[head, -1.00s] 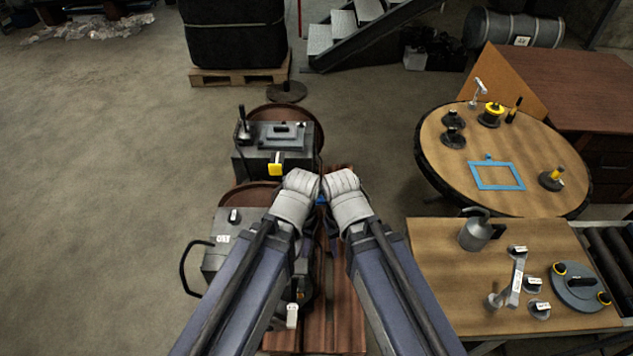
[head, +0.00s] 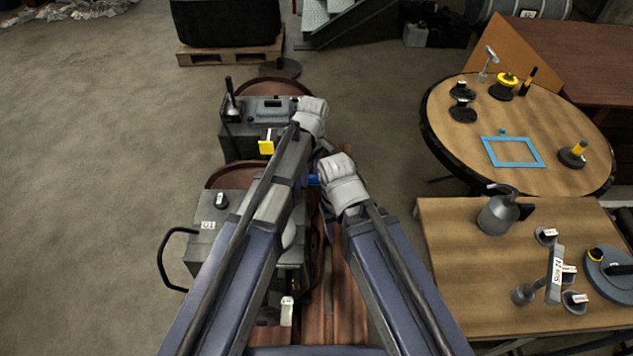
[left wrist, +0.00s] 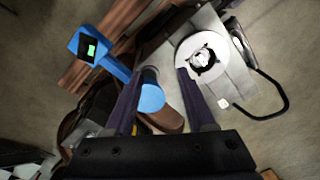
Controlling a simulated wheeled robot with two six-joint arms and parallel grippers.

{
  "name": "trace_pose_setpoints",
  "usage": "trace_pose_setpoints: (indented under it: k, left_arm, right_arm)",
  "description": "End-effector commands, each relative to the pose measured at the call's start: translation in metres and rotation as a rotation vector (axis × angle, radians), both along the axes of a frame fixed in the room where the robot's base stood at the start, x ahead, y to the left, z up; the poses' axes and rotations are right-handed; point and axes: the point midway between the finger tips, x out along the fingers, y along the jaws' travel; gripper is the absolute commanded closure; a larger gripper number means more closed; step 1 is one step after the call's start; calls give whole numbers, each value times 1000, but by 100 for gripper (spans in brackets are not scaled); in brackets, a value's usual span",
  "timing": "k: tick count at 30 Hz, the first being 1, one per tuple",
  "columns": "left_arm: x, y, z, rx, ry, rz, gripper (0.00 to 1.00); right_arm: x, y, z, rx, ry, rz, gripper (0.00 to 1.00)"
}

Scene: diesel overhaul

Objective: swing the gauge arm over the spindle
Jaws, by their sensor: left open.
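The blue gauge arm shows in the left wrist view, with a blue head (left wrist: 96,52) and a dark screen with a green patch at upper left. Its bar runs down to a blue round part (left wrist: 151,98) between my left fingers. The likely spindle is a pale round disc (left wrist: 203,56) with a dark centre, right of the fingertips. The gauge head lies to the left, apart from this disc. My left gripper (left wrist: 160,74) is open around the blue part; contact cannot be told. In the head view a blue bit (head: 314,180) shows between my wrists. My right gripper's fingers are hidden.
A grey machine box (head: 204,250) with a black loop handle stands at left, another (head: 250,128) behind it. A round table (head: 462,140) holds a blue frame (head: 512,152). A wooden bench (head: 455,265) at right holds a can (head: 498,215). The floor at left is open.

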Motion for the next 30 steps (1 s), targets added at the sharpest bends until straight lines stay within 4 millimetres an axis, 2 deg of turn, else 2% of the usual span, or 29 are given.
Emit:
trace_pose_setpoints:
  k: [1, 3, 6, 10, 15, 23, 30]
  left_arm:
    - [28, -6, -14, -5, -5, 110, 45]
    - [49, -9, -22, -12, -10, 258, 45]
    - [73, -13, -30, -21, -15, 430, 45]
    - [92, -15, -36, -27, -18, 579, 45]
    - [100, -16, -38, -31, -20, 659, 45]
    - [100, -16, -42, -31, -20, 665, 45]
    - [100, -16, -62, -31, -20, 664, 45]
  right_arm:
    - [0, 0, -14, 0, 0, 0, 43]
    - [0, 0, -22, 0, 0, 0, 43]
    - [0, 0, -30, 0, 0, 0, 43]
    - [0, 0, -36, 0, 0, 0, 43]
    - [0, 0, -38, 0, 0, 0, 43]
    - [0, 0, -42, 0, 0, 0, 43]
    - [0, 0, -61, 0, 0, 0, 43]
